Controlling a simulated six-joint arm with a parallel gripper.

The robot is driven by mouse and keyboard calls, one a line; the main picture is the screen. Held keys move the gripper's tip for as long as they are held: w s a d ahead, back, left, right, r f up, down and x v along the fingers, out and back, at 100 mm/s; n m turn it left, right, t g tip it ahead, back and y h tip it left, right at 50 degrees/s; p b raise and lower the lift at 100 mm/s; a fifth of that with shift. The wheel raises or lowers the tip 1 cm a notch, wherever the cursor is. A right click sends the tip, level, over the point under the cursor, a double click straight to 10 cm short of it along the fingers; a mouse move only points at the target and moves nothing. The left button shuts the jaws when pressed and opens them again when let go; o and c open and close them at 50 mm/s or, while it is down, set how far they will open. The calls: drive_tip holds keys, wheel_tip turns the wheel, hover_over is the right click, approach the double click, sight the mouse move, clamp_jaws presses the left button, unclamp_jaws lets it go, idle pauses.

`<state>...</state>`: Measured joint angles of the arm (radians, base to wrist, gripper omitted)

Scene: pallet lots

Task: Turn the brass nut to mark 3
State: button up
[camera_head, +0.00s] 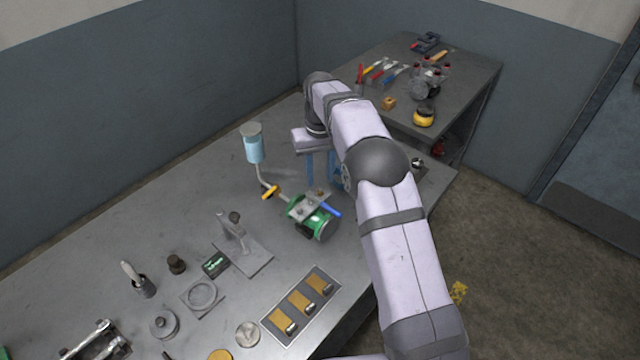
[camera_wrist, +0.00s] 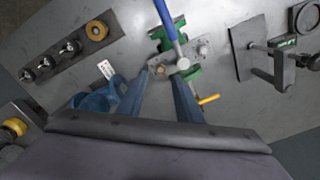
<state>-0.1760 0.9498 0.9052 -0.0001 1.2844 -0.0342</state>
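A green device (camera_head: 318,226) with a grey plate (camera_head: 300,212) on top stands on the bench left of my arm. A blue lever (camera_head: 330,207) and a yellow handle (camera_head: 270,192) stick out from it. In the wrist view the plate (camera_wrist: 196,54) carries a small brownish piece (camera_wrist: 160,69) that looks like the brass nut, beside a round silver hub. The marks are too small to read. My gripper (camera_head: 320,183) points down behind the device. In the wrist view its two blue fingers (camera_wrist: 162,78) are apart, with nothing gripped between them.
A blue fixture with a white tag (camera_wrist: 106,69) stands close beside my gripper. A light-blue cylinder (camera_head: 254,146) on a pipe rises left of the device. A grey stand (camera_head: 246,255) and a tray with yellow pieces (camera_head: 283,325) lie in front. Bare bench lies far left.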

sight(322, 191)
drive_tip(key=shift+r, duration=1.7)
drive_tip(key=shift+s+d+r, duration=0.15)
drive_tip(key=shift+s+d, duration=0.15)
drive_tip(key=shift+s, duration=0.05)
drive_tip(key=s+d+f, duration=0.1)
drive_tip(key=s+d, duration=0.2)
drive_tip(key=s, duration=0.8)
drive_tip(key=s+d+f+m, duration=0.1)
drive_tip(key=s+d+f, duration=0.1)
drive_tip(key=s, duration=0.9)
drive_tip(key=s+d+f+m, duration=0.1)
drive_tip(key=s+d, duration=0.3)
drive_tip(key=s, duration=0.6)
drive_tip(key=shift+s+d+f, duration=0.15)
drive_tip(key=shift+s+f, duration=0.1)
drive_tip(key=shift+s, duration=0.15)
